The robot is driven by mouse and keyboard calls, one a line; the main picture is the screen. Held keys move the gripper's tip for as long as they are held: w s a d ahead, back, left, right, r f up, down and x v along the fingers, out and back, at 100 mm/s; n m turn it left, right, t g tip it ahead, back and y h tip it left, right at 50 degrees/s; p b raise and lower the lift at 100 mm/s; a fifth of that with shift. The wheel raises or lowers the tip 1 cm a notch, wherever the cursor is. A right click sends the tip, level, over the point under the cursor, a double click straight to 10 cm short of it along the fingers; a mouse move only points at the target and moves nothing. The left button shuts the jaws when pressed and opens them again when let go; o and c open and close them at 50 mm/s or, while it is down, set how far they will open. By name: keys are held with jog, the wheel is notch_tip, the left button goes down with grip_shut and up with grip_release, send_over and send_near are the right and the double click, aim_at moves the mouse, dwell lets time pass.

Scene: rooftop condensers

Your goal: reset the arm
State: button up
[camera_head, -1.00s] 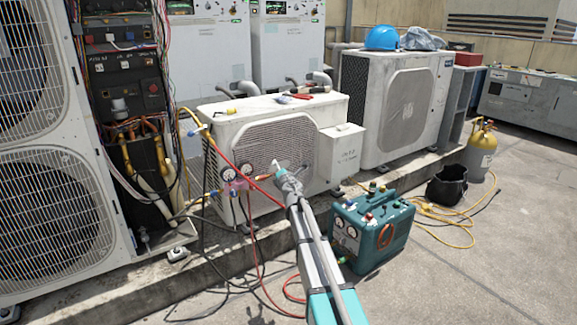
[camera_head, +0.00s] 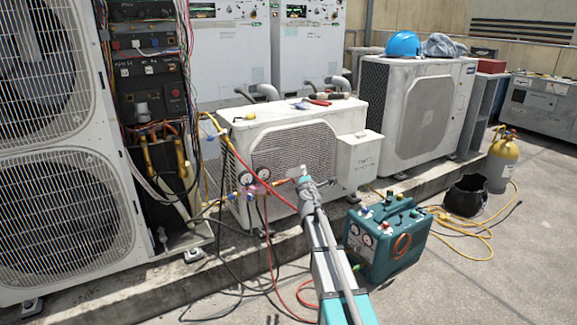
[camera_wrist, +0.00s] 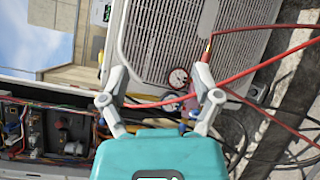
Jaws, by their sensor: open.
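My gripper (camera_head: 304,176) is at the end of my arm, in front of the small white condenser (camera_head: 270,128) in the head view. In the wrist view my gripper (camera_wrist: 158,100) has its two fingers spread apart, with nothing held between them. A gauge manifold (camera_head: 254,184) with round dials hangs beside the gripper, to its left in the head view. One dial (camera_wrist: 179,77) shows beyond the fingers in the wrist view. A red hose (camera_wrist: 250,70) crosses the wrist view and passes in front of or near the fingers; I cannot tell if it touches.
A teal recovery machine (camera_head: 388,240) stands on the ground to the right of my arm. A black bucket (camera_head: 466,195) and a yellow cylinder (camera_head: 502,160) stand further right. An open electrical cabinet (camera_head: 150,90) is at left. Hoses lie on the ground. The right foreground is clear.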

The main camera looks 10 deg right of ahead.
jog(key=s+d+f+m+g+h+p, duration=0.15)
jog(key=s+f+m+g, duration=0.25)
jog(key=s+m, duration=0.4)
jog(key=s+f+m+g+h+p, duration=0.15)
jog(key=s+f+m+g, duration=0.35)
jog(key=s, duration=0.5)
jog(key=s+a+f+m+g+y+p, duration=0.1)
jog(key=s+a+f+m+g+y, duration=0.2)
jog(key=s, duration=0.4)
jog(key=s+a+m+g+y, duration=0.1)
jog(key=s+a+g+y, duration=0.15)
jog(key=s+a, duration=0.4)
jog(key=s+a+f+m+g+y+p, duration=0.1)
jog(key=s+a+f+m+g+y, duration=0.15)
jog(key=s, duration=0.65)
notch_tip(320, 180, up, 38)
jog(key=h+p, duration=0.1)
jog(key=p, duration=3.5)
jog(key=shift+a+p, duration=0.2)
jog(key=shift+p, duration=0.15)
jog(key=shift+w, duration=0.1)
jog(key=shift+c, duration=0.2)
